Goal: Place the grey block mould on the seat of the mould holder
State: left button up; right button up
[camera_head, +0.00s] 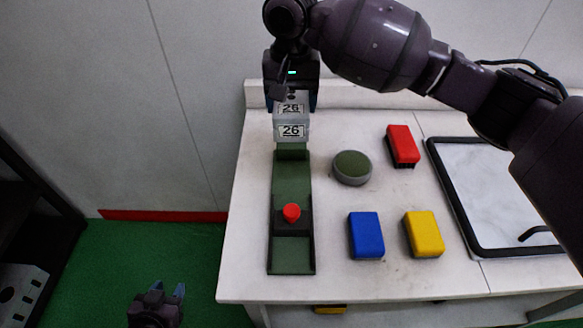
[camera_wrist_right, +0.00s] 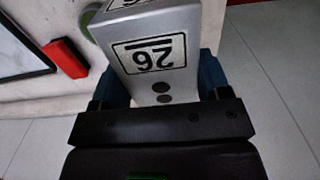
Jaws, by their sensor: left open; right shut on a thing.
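The grey block mould (camera_head: 291,131), marked 26, is held in my right gripper (camera_head: 291,98) at the far end of the mould holder. The right wrist view shows the mould (camera_wrist_right: 158,50) between the blue fingers of the right gripper (camera_wrist_right: 162,82), which are shut on its sides. The mould holder (camera_head: 292,180) is a long dark green channel with a red button near its middle. The mould appears over or just beyond its far end; I cannot tell whether they touch. My left gripper (camera_head: 166,293) is open and empty, left of the table's front edge.
Right of the holder are a round green-topped grey pad (camera_head: 352,167), a red block (camera_head: 403,145), a blue block (camera_head: 366,235) and a yellow block (camera_head: 424,234). A black-framed white panel (camera_head: 480,190) lies further right. The table (camera_head: 335,285) has a raised back edge.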

notch_tip(320, 180, down, 19)
jog(key=b, duration=0.2)
jog(key=shift+r+b, duration=0.15)
jog(key=shift+b, duration=0.2)
pick_arm(q)
jog(key=f, duration=0.3)
jog(key=shift+s, duration=0.35)
pick_arm(e)
jog(key=o, duration=1.2)
jog(key=shift+s+f, duration=0.1)
jog(key=shift+f, duration=0.15)
jog(key=shift+o, duration=1.3)
pick_arm(q)
jog(key=shift+s+f, duration=0.3)
jog(key=shift+f, duration=0.1)
pick_arm(e)
jog(key=shift+o, duration=0.5)
